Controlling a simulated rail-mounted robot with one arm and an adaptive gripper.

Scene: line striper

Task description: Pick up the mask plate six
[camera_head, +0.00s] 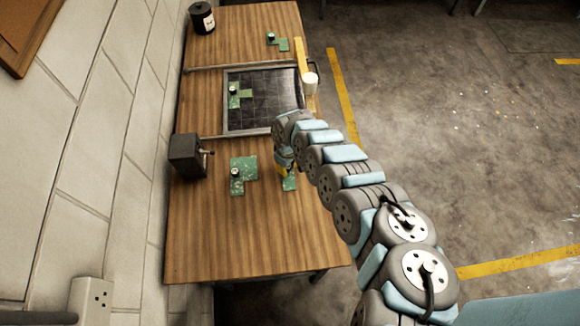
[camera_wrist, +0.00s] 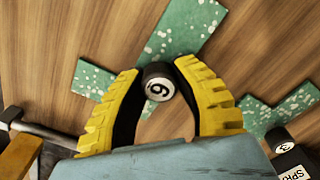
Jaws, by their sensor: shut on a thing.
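Mask plate six (camera_wrist: 180,28) is a green, white-speckled flat plate with a dark round knob (camera_wrist: 158,84) marked 6. In the wrist view my gripper (camera_wrist: 157,74) has its two yellow fingers closed on either side of that knob. In the head view my gripper (camera_head: 283,164) is over the right part of the wooden bench, and a corner of the plate (camera_head: 289,183) shows below it; the arm and gripper hide the rest. I cannot tell whether the plate touches the bench.
Another green plate (camera_head: 243,165) lies left of my gripper; a plate (camera_wrist: 292,104) with a knob marked 3 shows at right in the wrist view. A dark framed panel (camera_head: 272,108) holds green pieces. A dark box (camera_head: 186,154) stands left. The bench's near end (camera_head: 250,245) is clear.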

